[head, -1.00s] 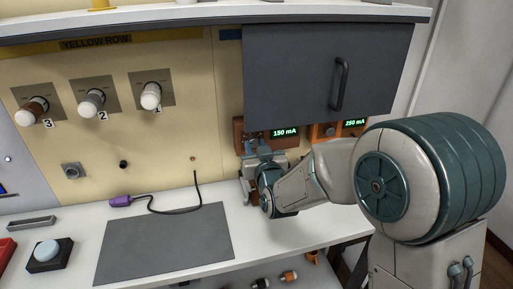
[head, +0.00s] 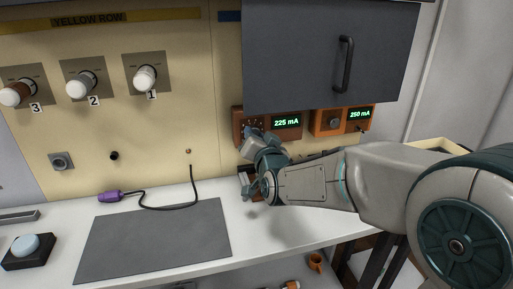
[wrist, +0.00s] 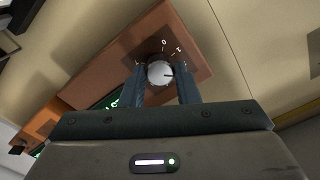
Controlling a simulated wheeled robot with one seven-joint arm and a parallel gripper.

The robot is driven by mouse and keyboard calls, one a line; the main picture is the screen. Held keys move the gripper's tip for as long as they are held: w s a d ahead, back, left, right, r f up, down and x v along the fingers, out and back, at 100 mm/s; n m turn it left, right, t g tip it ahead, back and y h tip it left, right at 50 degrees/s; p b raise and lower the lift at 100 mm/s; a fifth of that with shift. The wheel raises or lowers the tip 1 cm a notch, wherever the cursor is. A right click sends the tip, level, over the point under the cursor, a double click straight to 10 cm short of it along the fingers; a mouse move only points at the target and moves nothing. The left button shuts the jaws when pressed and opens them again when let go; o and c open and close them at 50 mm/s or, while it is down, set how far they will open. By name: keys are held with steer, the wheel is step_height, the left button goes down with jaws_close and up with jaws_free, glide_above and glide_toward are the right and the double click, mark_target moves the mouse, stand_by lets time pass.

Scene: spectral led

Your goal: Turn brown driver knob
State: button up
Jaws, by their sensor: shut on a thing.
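The brown driver box (head: 238,126) is on the wall below the grey cabinet, and its green display (head: 287,122) reads 225 mA. In the wrist view, the brown box (wrist: 195,40) appears tilted, with a round light-grey knob (wrist: 160,73) and scale marks 0 and 1 beside it. My gripper (wrist: 160,83) is shut on the knob, one finger on each side. In the head view my gripper (head: 254,138) covers the knob. The display in the wrist view is mostly hidden behind my gripper.
A grey cabinet door (head: 300,60) hangs just above. A purple plug (head: 110,196) with a black cable and a grey mat (head: 155,242) lie on the white bench, left of my arm.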

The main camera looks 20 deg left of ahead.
steer(key=shift+f+m+b, duration=0.1)
steer(key=shift+m+b, duration=0.5)
steer(key=o, duration=1)
steer(key=shift+c, duration=0.2)
steer(key=v, duration=1.4)
steer(key=shift+w, duration=0.15)
